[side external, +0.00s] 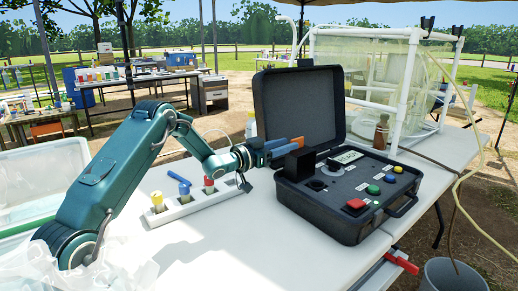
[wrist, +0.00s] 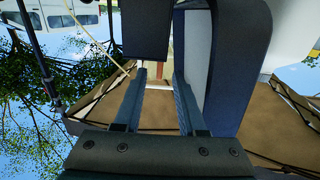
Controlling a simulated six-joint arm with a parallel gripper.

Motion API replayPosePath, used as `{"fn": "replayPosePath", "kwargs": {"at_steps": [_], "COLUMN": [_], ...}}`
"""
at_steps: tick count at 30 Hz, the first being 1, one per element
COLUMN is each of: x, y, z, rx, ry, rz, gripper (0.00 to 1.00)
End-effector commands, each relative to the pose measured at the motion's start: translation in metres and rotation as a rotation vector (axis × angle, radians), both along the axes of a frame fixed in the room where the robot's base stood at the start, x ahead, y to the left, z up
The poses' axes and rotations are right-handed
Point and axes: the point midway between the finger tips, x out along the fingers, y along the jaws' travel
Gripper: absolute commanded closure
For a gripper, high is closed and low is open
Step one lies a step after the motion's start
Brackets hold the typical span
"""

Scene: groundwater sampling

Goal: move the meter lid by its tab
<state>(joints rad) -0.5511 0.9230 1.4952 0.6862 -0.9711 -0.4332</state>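The black meter case (side external: 335,215) stands on the white table, its big lid (side external: 298,105) raised at the back. A small upright black block (side external: 300,163), perhaps the meter's small lid, stands at the panel's left rear beside a round opening (side external: 316,185). My gripper (side external: 290,147) points right from the left, its blue fingers just above and behind this block; an orange piece shows at the fingers. In the wrist view my gripper (wrist: 159,74) has a clear gap between its fingers. A dark block (wrist: 147,30) shows beyond the tips; contact cannot be told. I cannot make out the tab.
A white rack (side external: 195,207) with yellow, blue and red-capped vials stands left of the case. The raised case lid (wrist: 205,65) is close on the right in the wrist view. A brown bottle (side external: 381,132) and a white pipe frame (side external: 403,90) stand behind.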

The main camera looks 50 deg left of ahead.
Motion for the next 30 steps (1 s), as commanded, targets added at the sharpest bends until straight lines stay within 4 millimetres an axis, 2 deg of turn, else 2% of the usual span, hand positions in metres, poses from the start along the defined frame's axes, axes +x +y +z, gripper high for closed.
{"fn": "replayPosePath", "kwargs": {"at_steps": [18, 30], "x": [0.044, 0.051], "y": [-0.001, -0.001], "z": [0.001, 0.001], "rx": [0.001, 0.000], "ry": [-0.002, 0.000], "rz": [-0.003, -0.001], "gripper": [0.60, 0.60]}}
